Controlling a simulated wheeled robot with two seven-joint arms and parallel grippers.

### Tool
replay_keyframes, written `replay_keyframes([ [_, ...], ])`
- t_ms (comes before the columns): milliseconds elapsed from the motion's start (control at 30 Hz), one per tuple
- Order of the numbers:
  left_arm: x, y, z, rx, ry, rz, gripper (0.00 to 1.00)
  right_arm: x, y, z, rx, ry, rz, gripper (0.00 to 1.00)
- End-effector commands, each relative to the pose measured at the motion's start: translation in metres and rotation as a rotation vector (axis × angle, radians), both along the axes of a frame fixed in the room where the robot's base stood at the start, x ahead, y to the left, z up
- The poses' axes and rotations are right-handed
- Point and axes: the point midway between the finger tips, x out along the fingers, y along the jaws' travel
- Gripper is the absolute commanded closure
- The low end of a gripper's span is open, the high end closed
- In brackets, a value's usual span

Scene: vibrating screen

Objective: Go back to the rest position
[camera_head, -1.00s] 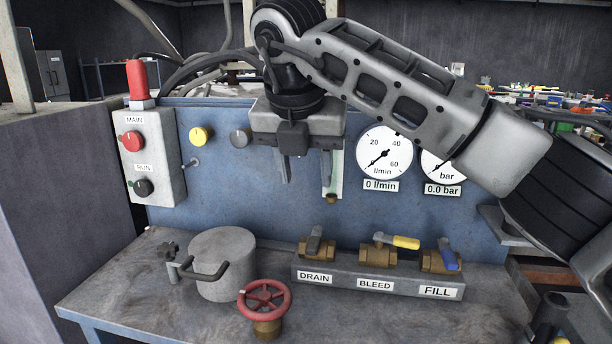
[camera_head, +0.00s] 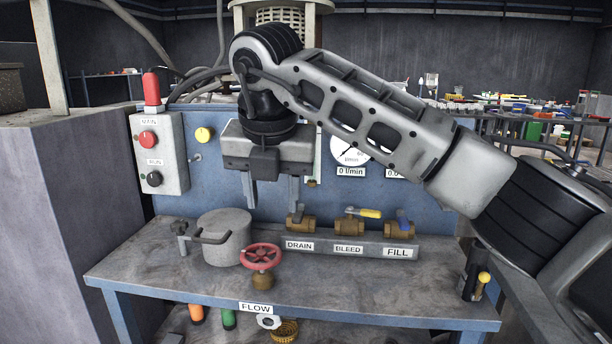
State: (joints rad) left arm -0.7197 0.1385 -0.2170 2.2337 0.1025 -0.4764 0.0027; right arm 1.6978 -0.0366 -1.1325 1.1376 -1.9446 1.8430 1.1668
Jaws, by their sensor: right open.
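My right gripper (camera_head: 272,192) hangs in front of the blue panel, its two fingers pointing down and apart, with nothing between them. It is above the bench, over the space between the grey pot and the DRAIN valve (camera_head: 299,222). My right arm comes in from the right and hides part of the panel and the gauges. My left gripper is not in view.
The bench (camera_head: 150,262) carries a lidded grey pot (camera_head: 228,248), a red handwheel (camera_head: 261,257), and the BLEED (camera_head: 349,226) and FILL (camera_head: 400,226) valves. A switch box (camera_head: 160,155) is at the left. A grey block (camera_head: 75,220) stands far left.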

Motion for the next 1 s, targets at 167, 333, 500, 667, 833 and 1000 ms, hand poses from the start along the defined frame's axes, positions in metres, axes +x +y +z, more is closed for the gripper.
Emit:
replay_keyframes([
  [167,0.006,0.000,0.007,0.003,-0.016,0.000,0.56,-0.016,0.028,-0.034,0.140,0.114,0.138,0.56],
  [333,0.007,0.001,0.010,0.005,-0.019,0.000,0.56,-0.045,0.065,-0.062,0.355,0.247,0.294,0.56],
  [500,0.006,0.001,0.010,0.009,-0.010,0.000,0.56,-0.089,0.103,-0.077,0.704,0.406,0.442,0.56],
  [667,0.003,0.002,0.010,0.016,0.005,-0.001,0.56,-0.128,0.125,-0.057,1.253,0.555,0.480,0.56],
  [833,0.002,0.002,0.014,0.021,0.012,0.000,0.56,-0.118,0.095,-0.029,1.869,0.594,0.232,0.56],
  [1000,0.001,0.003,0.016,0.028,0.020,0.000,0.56,-0.077,0.021,-0.055,2.302,0.516,-0.306,0.56],
])
